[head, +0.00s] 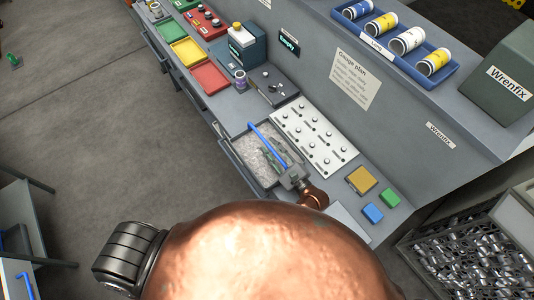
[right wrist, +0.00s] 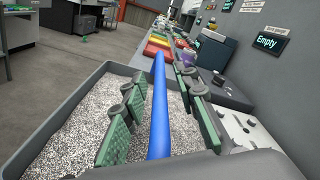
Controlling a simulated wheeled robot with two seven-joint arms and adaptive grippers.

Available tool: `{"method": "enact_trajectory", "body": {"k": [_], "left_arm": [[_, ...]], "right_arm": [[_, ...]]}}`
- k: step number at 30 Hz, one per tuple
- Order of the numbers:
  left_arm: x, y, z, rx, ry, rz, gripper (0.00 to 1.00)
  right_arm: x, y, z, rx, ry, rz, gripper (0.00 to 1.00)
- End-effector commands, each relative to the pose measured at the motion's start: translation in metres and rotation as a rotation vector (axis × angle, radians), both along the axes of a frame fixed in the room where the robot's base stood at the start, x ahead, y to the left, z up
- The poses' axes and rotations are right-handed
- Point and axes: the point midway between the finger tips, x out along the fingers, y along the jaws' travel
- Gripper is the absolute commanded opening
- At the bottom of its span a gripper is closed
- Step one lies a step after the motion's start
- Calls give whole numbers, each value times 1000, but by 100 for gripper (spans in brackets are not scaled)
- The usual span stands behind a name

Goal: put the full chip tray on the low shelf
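The chip tray (head: 238,156) is a grey box full of silvery metal chips, at the bench's front edge in the head view. Its rim also shows in the right wrist view (right wrist: 62,107). A blue bar handle (head: 262,137) runs above the chips. My right gripper (head: 277,158) is over the tray. In the right wrist view the green-padded fingers (right wrist: 163,118) stand on either side of the blue handle (right wrist: 160,95), with gaps between pads and handle. My left gripper is out of view. I cannot identify the low shelf in these views.
A white knobbed panel (head: 313,135) lies right beside the tray. Yellow, green and blue blocks (head: 362,180) are near the bench's end. Coloured bins (head: 187,50) line the bench's far part. A chip-filled bin (head: 470,255) is lower right. Open floor (head: 90,120) is left.

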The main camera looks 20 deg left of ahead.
Motion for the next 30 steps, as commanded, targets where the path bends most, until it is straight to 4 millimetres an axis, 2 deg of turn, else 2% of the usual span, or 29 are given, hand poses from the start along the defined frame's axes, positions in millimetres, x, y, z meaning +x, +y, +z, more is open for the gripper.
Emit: {"method": "enact_trajectory", "body": {"k": [11,30], "left_arm": [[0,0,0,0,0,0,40],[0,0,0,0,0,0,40]], "right_arm": [[0,0,0,0,0,0,0],[0,-1,0,-1,1,-1,0]]}}
